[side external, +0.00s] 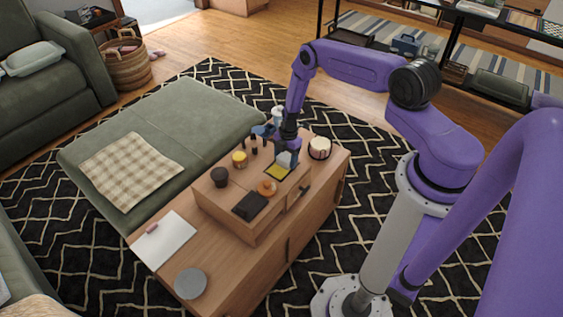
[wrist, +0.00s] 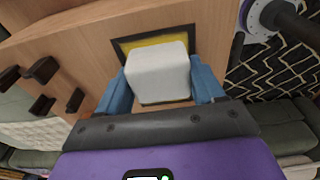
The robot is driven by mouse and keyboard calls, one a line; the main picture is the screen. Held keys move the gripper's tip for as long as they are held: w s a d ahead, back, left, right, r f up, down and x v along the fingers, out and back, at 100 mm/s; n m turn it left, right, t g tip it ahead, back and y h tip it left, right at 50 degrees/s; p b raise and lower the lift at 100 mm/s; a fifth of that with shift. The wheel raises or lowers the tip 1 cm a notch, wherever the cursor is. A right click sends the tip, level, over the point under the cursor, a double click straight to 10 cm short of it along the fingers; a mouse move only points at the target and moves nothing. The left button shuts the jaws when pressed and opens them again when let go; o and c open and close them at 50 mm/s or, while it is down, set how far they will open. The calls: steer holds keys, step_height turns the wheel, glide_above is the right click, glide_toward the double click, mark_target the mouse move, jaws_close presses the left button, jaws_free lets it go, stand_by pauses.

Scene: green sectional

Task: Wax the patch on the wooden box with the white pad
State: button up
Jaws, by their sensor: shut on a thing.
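The wooden box (side external: 228,211) stands on the low wooden table. A yellow patch (side external: 278,172) with a dark border lies on its top, near the back right end. My gripper (side external: 285,154) is shut on the white pad (side external: 284,160). In the wrist view, the blue fingers grip the white pad (wrist: 157,72) from both sides. The pad is over the near part of the yellow patch (wrist: 152,43) and hides some of it. I cannot tell whether the pad touches the patch.
A round white container (side external: 320,147) stands right of the gripper. A grey disc (side external: 190,283) lies at the table's front.

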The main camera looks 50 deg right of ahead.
mark_target(271, 177)
steer(key=shift+d, duration=1.6)
steer(key=shift+a, duration=5.65)
steer(key=shift+w+d, duration=0.25)
steer(key=shift+d, duration=5.45)
steer(key=shift+a, duration=5.7)
step_height(271, 177, up, 8)
steer(key=shift+d, duration=0.15)
